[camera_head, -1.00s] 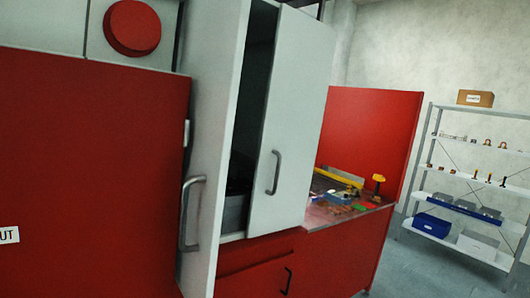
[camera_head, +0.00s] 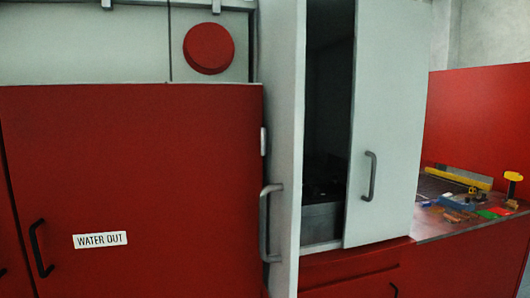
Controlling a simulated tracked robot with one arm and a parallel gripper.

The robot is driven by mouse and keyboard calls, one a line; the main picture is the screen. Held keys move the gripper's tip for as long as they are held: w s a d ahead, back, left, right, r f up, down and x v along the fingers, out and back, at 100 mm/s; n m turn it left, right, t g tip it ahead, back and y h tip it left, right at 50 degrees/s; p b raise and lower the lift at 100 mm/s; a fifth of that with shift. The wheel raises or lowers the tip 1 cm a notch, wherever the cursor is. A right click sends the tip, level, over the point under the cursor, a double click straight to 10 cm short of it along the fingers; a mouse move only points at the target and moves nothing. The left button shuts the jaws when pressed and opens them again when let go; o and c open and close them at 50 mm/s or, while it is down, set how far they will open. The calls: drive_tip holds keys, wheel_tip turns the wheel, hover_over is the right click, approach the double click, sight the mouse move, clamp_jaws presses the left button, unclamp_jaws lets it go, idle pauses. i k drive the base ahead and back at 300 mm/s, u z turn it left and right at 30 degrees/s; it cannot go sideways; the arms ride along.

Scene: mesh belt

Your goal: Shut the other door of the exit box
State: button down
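The exit box is a pale grey cabinet with two doors, at the right of centre. Its left door (camera_head: 283,110) stands wide open, swung out towards me and seen at a steep angle, with a grey bar handle (camera_head: 265,225). Its right door (camera_head: 388,120) covers the right half of the front and looks shut or nearly so. It has a dark bar handle (camera_head: 370,177). Between the doors the dark inside (camera_head: 328,110) of the box shows, with a grey metal part (camera_head: 321,222) low down. My gripper is not in view.
A red panel (camera_head: 150,190) with a WATER OUT label (camera_head: 100,240) fills the left side close by. A round red knob (camera_head: 209,48) sits above it. A red-sided workbench (camera_head: 475,255) with small tools and parts stands at the right.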

sight(282, 24)
drive_tip(key=z, duration=0.1)
drive_tip(key=i, duration=1)
drive_tip(key=u, duration=0.1)
